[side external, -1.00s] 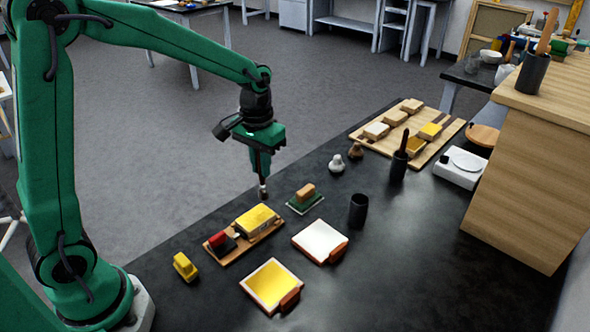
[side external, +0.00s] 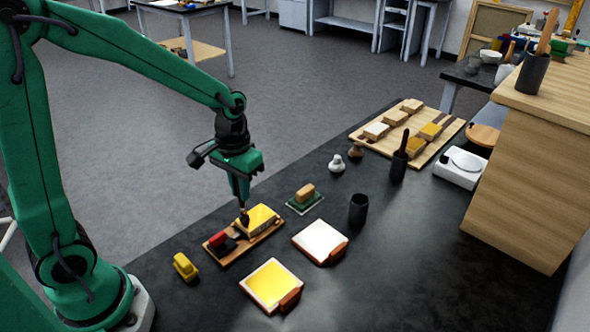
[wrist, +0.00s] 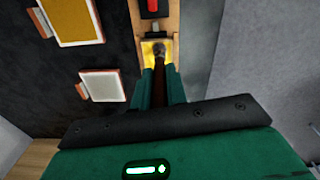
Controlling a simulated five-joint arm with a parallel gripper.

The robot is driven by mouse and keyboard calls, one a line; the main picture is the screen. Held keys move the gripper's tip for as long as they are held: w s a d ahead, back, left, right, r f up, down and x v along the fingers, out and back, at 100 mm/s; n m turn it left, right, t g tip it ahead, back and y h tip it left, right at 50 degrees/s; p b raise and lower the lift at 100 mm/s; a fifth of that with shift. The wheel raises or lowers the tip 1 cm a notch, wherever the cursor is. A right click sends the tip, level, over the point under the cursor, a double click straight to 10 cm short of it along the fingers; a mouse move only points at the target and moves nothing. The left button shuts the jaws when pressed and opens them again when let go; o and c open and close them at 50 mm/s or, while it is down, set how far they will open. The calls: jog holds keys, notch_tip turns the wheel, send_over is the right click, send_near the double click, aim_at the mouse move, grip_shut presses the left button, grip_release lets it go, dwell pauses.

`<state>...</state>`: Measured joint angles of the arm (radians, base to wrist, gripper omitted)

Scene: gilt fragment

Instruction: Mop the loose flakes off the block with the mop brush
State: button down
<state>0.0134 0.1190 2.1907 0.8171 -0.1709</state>
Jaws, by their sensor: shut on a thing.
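My gripper (side external: 240,192) is shut on the mop brush (side external: 244,217), which points down with its dark tip at the near-left end of the gilt block (side external: 262,216). In the wrist view the brush (wrist: 159,62) runs between my green fingers (wrist: 159,85), its round tip over the yellow top of the block (wrist: 148,47). I cannot tell whether the tip touches. The block lies on a wooden board (side external: 232,256). Loose flakes are too small to make out.
A red-topped item (side external: 217,240) shares the board. A yellow piece (side external: 185,266), gold pad (side external: 271,284), white pad (side external: 320,241), green pad with a tan block (side external: 305,197) and dark cup (side external: 358,210) stand nearby. A slatted board (side external: 375,147) holds several blocks.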

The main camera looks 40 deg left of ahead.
jog(key=shift+w, duration=3.15)
jog(key=shift+s+d, duration=0.25)
jog(key=shift+s, duration=1.45)
jog(key=shift+s+d, duration=0.2)
jog(key=shift+s, duration=1.45)
jog(key=shift+w, duration=3.45)
notch_tip(320, 180, up, 8)
